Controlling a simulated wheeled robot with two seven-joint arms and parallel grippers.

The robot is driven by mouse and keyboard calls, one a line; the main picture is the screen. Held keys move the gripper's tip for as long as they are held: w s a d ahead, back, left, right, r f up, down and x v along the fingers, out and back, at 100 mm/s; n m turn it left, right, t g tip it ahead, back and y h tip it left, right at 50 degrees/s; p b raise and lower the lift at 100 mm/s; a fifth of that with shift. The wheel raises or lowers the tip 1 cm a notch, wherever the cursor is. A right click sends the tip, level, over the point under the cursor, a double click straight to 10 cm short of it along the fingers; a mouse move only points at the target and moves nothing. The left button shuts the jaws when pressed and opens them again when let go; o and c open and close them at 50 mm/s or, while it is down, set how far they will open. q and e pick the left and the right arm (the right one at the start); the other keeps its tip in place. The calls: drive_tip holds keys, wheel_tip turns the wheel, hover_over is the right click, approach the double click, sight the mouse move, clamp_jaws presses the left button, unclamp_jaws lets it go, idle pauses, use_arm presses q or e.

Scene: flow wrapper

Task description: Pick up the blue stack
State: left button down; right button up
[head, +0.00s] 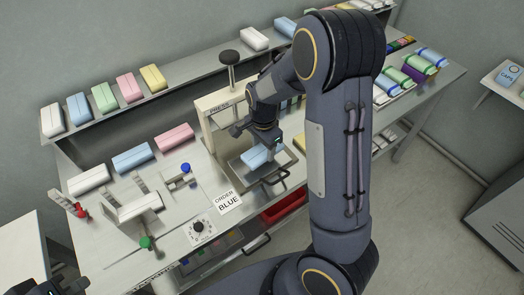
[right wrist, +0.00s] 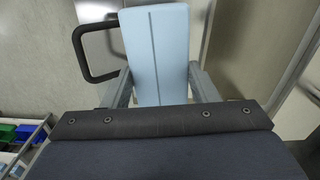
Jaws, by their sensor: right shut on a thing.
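A light blue stack (head: 255,157) is between the fingers of my right gripper (head: 268,145), over the metal tray (head: 238,172) in front of the press. In the right wrist view the blue stack (right wrist: 155,45) fills the gap between both fingers, which are shut on it. I cannot tell whether it still touches the tray. Another blue stack (head: 134,155) lies on the bench between a white and a pink one. A card (head: 228,202) reads "ORDER BLUE". My left gripper (head: 62,280) is partly visible at the lower left edge, and its fingers are unclear.
The press (head: 218,105) stands right behind the blue stack, with a black handle (head: 276,178) at the tray's front. A raised shelf (head: 130,110) bears several coloured stacks. A dial (head: 199,227) and a red bin (head: 284,208) are at the bench front. My right arm hides the middle right.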

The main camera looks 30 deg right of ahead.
drive_tip(key=s+a+r, duration=0.3)
drive_tip(key=s+r, duration=0.5)
drive_tip(key=s, duration=0.4)
drive_tip(key=shift+a, duration=0.4)
